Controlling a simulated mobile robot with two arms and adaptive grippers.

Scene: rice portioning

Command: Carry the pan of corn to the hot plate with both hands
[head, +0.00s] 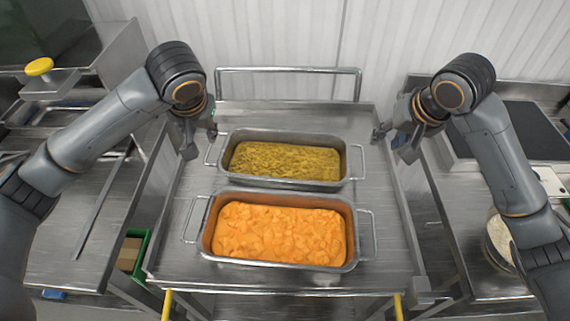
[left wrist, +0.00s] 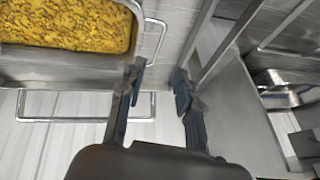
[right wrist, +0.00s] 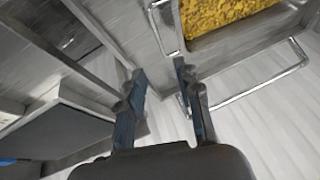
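The pan of corn (head: 290,184), a metal pan with yellow filling and a wire handle at each end, stands on the cart's rear half. My left gripper (head: 203,140) is open and empty beside its left handle. In the left wrist view, that handle (left wrist: 160,38) lies just beyond the open fingers (left wrist: 160,88). My right gripper (head: 391,140) is open and empty, a little right of the right handle (head: 360,162). The right wrist view shows the handle (right wrist: 160,28) beyond its parted fingers (right wrist: 160,82). The dark-topped hot plate (head: 532,130) is on the right counter.
A second pan (head: 280,267) with orange chunks stands close in front of the corn pan. The metal cart (head: 180,215) has a rail (head: 290,70) at its back. Side counters flank it. A pot of white contents (head: 490,240) is partly hidden by my right arm.

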